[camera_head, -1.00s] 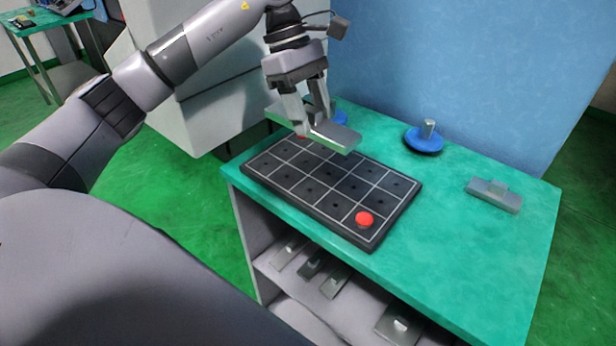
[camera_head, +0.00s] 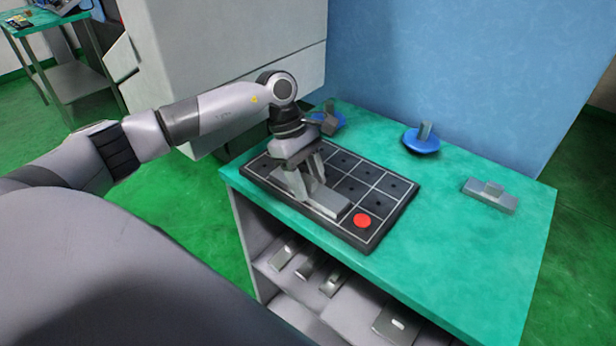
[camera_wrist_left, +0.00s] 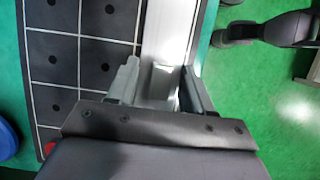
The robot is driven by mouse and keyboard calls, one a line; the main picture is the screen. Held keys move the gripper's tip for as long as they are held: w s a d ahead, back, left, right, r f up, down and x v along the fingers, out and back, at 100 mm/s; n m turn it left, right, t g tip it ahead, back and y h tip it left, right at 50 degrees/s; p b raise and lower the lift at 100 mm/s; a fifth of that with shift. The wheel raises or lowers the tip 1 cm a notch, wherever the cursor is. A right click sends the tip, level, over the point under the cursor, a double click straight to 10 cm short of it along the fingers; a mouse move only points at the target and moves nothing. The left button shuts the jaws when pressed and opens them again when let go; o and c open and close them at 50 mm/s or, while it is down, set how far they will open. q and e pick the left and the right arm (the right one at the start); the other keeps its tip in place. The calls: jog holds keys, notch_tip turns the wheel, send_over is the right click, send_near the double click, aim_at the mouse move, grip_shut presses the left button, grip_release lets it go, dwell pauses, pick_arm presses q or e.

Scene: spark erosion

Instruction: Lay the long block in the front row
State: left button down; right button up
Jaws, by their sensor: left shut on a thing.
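The long block (camera_head: 328,203) is a flat, light grey metal bar. My left gripper (camera_head: 302,188) is shut on it near its middle; the wrist view shows the fingers (camera_wrist_left: 160,82) on either side of a raised part of the block (camera_wrist_left: 168,28). The block lies flat along the near row of the black gridded board (camera_head: 404,205), left of a red round piece (camera_head: 362,221). I cannot tell whether it touches the board. My right gripper is not in view.
A blue round base with a grey post (camera_head: 421,143) stands at the back of the green table (camera_head: 450,240). Another blue piece (camera_head: 333,121) is partly behind the gripper. A grey block (camera_head: 490,195) lies at right. Metal parts (camera_head: 283,256) lie on the shelf below.

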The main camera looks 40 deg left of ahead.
pick_arm(q)
jog(key=shift+r, duration=0.1)
jog(key=shift+c, duration=2.3)
grip_release()
jog(key=shift+r, duration=0.1)
jog(key=b+v, duration=0.1)
jog(key=v, duration=1.1)
jog(key=shift+b, duration=0.35)
jog(key=shift+s, duration=0.1)
